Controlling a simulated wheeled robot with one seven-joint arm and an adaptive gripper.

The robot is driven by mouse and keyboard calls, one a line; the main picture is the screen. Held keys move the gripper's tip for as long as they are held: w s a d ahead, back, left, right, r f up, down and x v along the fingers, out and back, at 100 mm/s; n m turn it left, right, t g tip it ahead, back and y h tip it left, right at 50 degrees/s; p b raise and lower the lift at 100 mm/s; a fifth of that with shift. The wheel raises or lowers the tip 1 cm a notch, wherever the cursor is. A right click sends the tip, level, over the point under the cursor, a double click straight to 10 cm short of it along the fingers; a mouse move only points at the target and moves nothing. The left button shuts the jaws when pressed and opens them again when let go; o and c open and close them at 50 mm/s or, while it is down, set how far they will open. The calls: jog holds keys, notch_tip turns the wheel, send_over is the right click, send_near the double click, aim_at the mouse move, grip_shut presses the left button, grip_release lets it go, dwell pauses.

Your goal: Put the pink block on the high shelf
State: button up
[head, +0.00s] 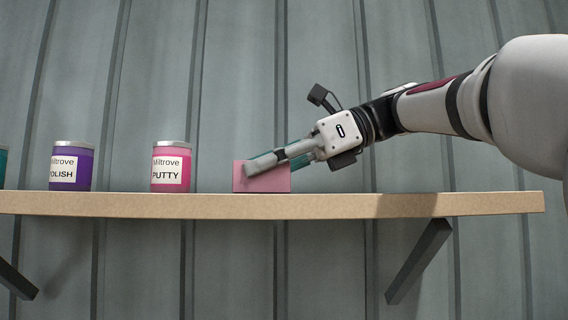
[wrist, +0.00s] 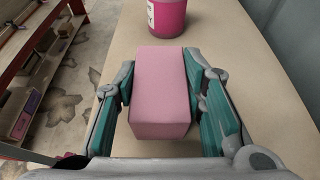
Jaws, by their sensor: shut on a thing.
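The pink block (head: 275,183) is at the high shelf (head: 420,205), and its bottom appears level with the shelf top in the head view. My gripper (head: 262,166) reaches in from the right, tilted slightly down, with its fingers on the block. In the wrist view the pink block (wrist: 160,90) lies lengthwise between the two teal-padded fingers of my gripper (wrist: 162,88), which are shut on it. Whether the block's full weight rests on the shelf cannot be told.
A pink putty can (head: 171,167) stands left of the block, with a gap between. A purple polish can (head: 72,166) and a partly seen teal can (head: 2,166) stand farther left. The shelf is bare to the right. A ribbed wall (head: 235,75) is behind.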

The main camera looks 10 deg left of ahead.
jog(key=o, duration=1.3)
jog(key=shift+c, duration=0.2)
jog(key=shift+w+d+r, duration=0.15)
jog(key=shift+d+r, duration=0.05)
jog(key=shift+d, duration=0.05)
jog(key=b+v, duration=0.1)
jog(key=v, duration=0.3)
jog(key=b+v, duration=0.2)
jog(key=v, duration=0.2)
jog(key=shift+w+d+f, duration=0.15)
jog(key=shift+w+f, duration=0.05)
jog(key=shift+s+d+r, duration=0.1)
jog(key=shift+d+r, duration=0.3)
jog(key=shift+d, duration=0.1)
jog(key=shift+v, duration=0.95)
